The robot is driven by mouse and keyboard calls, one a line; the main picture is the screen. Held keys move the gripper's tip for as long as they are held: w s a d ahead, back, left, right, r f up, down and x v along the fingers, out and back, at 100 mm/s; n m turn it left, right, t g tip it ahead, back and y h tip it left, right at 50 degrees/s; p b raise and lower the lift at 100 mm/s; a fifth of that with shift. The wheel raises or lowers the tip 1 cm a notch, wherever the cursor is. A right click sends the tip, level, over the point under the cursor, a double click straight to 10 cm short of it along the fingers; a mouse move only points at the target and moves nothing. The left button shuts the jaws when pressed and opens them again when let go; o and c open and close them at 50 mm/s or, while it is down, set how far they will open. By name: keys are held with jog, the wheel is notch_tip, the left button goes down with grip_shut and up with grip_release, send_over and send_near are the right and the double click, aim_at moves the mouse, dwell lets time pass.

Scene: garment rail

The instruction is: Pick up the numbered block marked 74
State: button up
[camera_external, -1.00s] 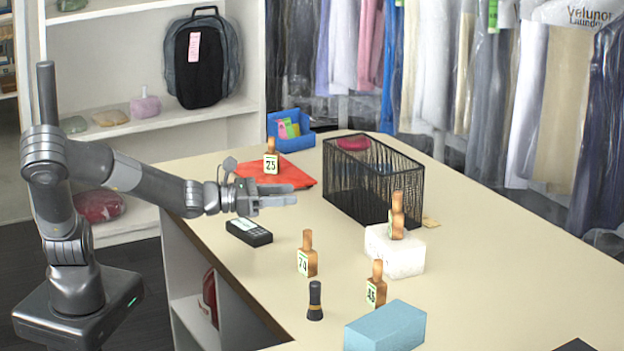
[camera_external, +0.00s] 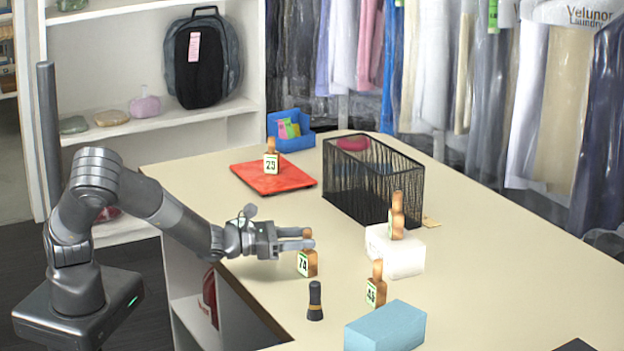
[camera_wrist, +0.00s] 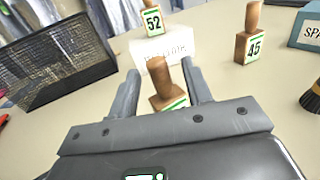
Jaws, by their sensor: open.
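The block marked 74 (camera_external: 307,264) is a wooden piece with a narrow neck and a pale label, standing upright on the counter. My gripper (camera_external: 309,239) is open at this block, with its fingers level with the neck. In the wrist view the block (camera_wrist: 165,82) stands between the two open fingers (camera_wrist: 160,85), and I see no finger closed on it. Its number is hidden in the wrist view, where only part of its label edge shows.
Block 45 (camera_external: 376,287), a black brush (camera_external: 315,301) and a blue box (camera_external: 385,328) stand nearer the front. Block 52 (camera_wrist: 153,20) sits on a white box (camera_external: 399,256). A black wire basket (camera_external: 372,190) is behind. Block 25 (camera_external: 271,160) stands on a red cloth (camera_external: 296,178).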

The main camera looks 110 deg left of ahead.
jog(key=shift+x, duration=1.75)
jog(key=shift+c, duration=0.6)
grip_shut()
